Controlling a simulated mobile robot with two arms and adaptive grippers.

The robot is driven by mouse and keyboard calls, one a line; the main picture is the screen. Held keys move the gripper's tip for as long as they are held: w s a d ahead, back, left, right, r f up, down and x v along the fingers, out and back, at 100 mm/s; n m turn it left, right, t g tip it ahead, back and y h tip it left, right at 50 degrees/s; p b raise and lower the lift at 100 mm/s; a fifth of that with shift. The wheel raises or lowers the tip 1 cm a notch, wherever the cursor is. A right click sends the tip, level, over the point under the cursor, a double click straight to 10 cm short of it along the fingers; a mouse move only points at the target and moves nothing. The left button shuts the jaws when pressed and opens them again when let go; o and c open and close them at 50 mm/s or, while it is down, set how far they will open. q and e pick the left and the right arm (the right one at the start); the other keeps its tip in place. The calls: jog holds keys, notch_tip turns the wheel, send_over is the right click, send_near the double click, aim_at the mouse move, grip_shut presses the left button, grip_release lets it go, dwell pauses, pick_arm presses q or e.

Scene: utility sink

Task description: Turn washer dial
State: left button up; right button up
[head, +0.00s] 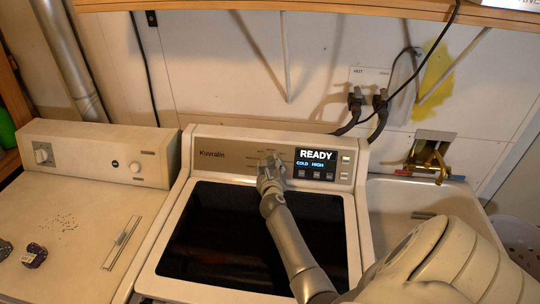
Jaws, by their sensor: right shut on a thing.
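The washer (168,240) stands in the middle of the head view, with a dark lid window (215,235). Its control panel (225,166) has a display (316,161) reading "READY", "COLD" and "HIGH". My right arm reaches in from the lower right. My right gripper (270,162) is at the panel, just left of the display, and is shut on the washer dial. The gripper covers most of the dial, so its pointer position cannot be seen. My left gripper is not in view.
A second machine (75,190) with its own knob (43,155) stands at the left. A utility sink (385,205) with a brass faucet (430,155) is at the right. Hoses (378,115) hang behind the washer. A wooden shelf (350,8) runs above.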

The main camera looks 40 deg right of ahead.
jog(key=o, duration=1)
jog(key=v, duration=1.2)
